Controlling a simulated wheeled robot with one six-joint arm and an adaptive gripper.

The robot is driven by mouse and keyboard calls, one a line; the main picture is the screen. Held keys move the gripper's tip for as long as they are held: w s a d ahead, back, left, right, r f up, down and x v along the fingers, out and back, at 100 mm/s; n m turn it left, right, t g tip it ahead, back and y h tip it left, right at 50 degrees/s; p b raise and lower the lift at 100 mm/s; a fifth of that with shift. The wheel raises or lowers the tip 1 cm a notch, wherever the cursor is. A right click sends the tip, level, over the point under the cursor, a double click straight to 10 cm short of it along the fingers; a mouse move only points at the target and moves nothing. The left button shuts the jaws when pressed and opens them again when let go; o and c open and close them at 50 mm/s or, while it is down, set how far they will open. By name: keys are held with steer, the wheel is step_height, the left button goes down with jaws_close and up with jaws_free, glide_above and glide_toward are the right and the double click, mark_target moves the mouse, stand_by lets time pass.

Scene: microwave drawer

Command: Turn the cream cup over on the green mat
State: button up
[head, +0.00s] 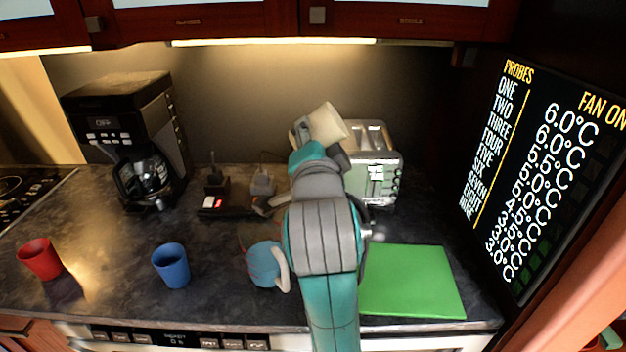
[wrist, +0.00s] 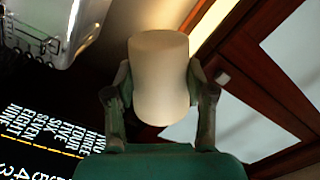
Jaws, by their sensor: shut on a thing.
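The cream cup (head: 328,122) is in the air in front of the back wall, tilted, above and left of the toaster. My gripper (head: 318,133) is shut on it. In the wrist view the cream cup (wrist: 160,82) sits between the two fingers of my gripper (wrist: 160,88), one on each side. Which end of the cup is its open mouth is hard to tell. The green mat (head: 412,280) lies flat and empty on the counter at the right, apart from the cup and to the right of my arm, which covers its left edge.
A blue mug (head: 263,264) with a pale handle stands just left of my arm. A blue cup (head: 171,266) and a red cup (head: 40,259) stand further left. The toaster (head: 374,178) is behind the mat; a coffee maker (head: 125,125) is at back left. Cabinets (head: 240,18) hang above.

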steer(key=m, duration=0.4)
steer(key=shift+m, duration=0.9)
steer(key=m, duration=0.2)
steer(key=shift+m, duration=0.4)
steer(key=m, duration=0.3)
steer(key=shift+m, duration=0.3)
steer(key=shift+m, duration=0.4)
steer(key=m, duration=0.4)
steer(key=shift+m, duration=0.4)
